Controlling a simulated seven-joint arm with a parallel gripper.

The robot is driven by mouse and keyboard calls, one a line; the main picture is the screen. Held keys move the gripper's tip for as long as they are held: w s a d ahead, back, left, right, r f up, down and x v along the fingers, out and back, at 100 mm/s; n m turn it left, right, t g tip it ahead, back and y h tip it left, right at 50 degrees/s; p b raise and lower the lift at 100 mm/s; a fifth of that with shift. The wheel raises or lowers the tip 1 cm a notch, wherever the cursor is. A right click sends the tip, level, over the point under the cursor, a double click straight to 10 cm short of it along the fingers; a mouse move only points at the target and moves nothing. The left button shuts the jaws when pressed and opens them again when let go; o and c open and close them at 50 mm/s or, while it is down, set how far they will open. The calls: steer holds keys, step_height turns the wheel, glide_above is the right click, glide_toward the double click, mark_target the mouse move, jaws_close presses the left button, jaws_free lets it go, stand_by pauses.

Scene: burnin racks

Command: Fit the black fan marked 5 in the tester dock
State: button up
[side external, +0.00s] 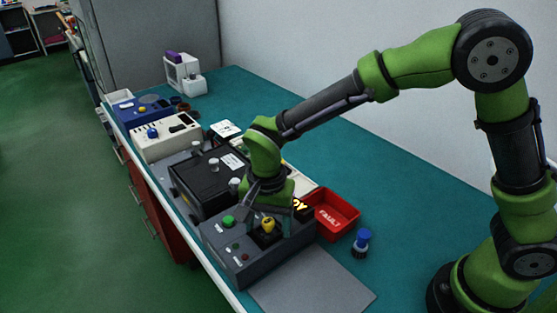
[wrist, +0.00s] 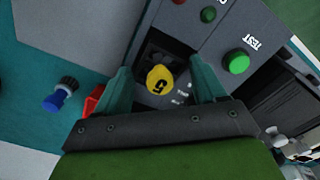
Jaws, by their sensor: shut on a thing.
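The black fan with a yellow hub marked 5 (wrist: 160,80) is between my gripper's fingers (wrist: 163,88) in the wrist view. In the side view its yellow top (side external: 268,224) shows below my gripper (side external: 268,212), which is shut on it. The grey tester (side external: 245,262) lies under the gripper, with a green button (side external: 228,221) marked TEST in the wrist view. The fan is at the tester's dark dock recess (wrist: 152,48). Its underside is hidden, so I cannot tell whether it is fully seated.
A red FAULT bin (side external: 335,216) stands right of the tester, with a blue-topped bottle (side external: 361,242) beyond it. A black case (side external: 205,185) with pale knobs stands just behind the tester. A grey mat (side external: 315,285) in front is clear.

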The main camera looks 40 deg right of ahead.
steer(key=shift+f, duration=0.1)
stand_by(0.3)
steer(key=o, duration=1.1)
steer(key=shift+r, duration=2.5)
steer(key=shift+r, duration=2)
